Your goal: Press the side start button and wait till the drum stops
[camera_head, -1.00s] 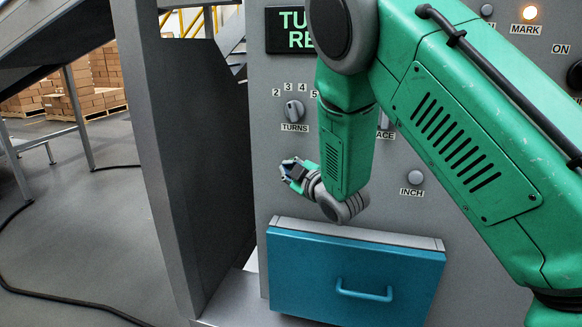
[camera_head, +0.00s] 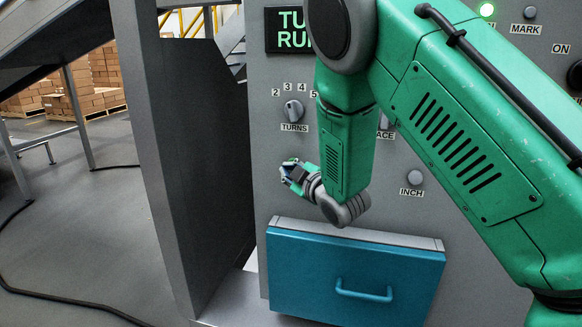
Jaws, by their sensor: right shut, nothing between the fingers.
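My right gripper (camera_head: 287,171) is shut and empty. It is small in view, in front of the grey panel (camera_head: 268,105), below the TURNS knob (camera_head: 293,110) and above the blue drawer. I cannot tell whether its fingertips touch anything, and no start button shows there. The display (camera_head: 287,30) at the top is partly hidden by my arm; its green letters read "TU" and "RU" with the rest covered. The drum is not visible. My left gripper is not in view.
The blue drawer (camera_head: 310,278) with its handle juts out low on the panel. An INCH button (camera_head: 415,177) is right of my forearm. The MARK lamp (camera_head: 530,12) is dark. A dark grey upright plate (camera_head: 205,130) stands left of the panel. Open floor lies beyond it.

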